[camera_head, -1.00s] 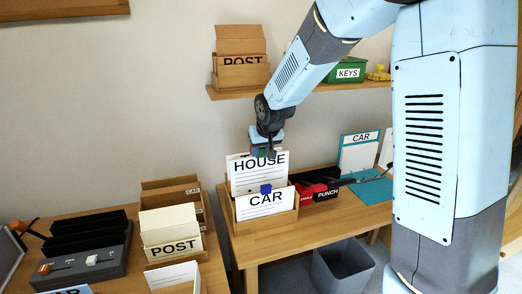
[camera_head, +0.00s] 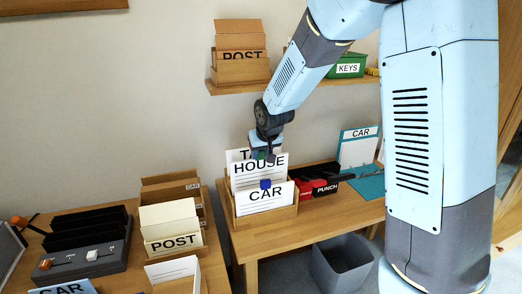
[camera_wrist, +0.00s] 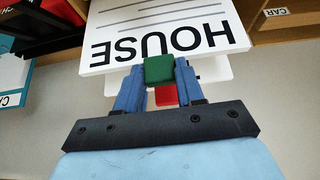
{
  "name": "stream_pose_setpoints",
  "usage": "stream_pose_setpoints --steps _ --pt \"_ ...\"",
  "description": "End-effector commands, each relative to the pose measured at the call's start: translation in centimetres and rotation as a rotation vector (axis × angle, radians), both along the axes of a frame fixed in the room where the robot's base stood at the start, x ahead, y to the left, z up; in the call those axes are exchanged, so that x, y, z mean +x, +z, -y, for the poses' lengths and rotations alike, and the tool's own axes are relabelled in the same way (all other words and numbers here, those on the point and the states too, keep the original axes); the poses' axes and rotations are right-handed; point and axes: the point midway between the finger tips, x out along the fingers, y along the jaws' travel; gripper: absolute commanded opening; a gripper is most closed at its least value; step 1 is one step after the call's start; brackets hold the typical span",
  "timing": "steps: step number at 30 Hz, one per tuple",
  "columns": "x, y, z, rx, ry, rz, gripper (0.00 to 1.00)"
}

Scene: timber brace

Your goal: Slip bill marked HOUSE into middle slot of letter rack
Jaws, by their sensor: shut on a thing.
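The white bill marked HOUSE (camera_head: 258,172) stands upright at the wooden letter rack (camera_head: 295,210), behind the card marked CAR (camera_head: 264,195) and in front of another white card (camera_head: 240,154) whose lettering is mostly covered. My gripper (camera_head: 267,152) is above the rack and shut on the top edge of the HOUSE bill. In the wrist view the HOUSE bill (camera_wrist: 160,25) shows upside down between my finger pads (camera_wrist: 160,80). The bill's lower edge is hidden behind the CAR card, so I cannot tell how deep it sits.
A red and black punch (camera_head: 325,187) and a teal board (camera_head: 365,185) lie right of the rack. A grey bin (camera_head: 342,265) stands below. A box marked POST (camera_head: 172,235) is to the left. A shelf (camera_head: 300,86) hangs above.

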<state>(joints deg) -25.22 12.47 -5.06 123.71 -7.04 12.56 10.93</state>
Motion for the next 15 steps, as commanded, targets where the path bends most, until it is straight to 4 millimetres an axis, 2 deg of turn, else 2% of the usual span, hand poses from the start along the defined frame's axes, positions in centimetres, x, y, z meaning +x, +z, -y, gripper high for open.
stream_pose_setpoints --steps 15 --pt "0.0 -1.6 0.0 0.000 0.001 0.001 0.00"
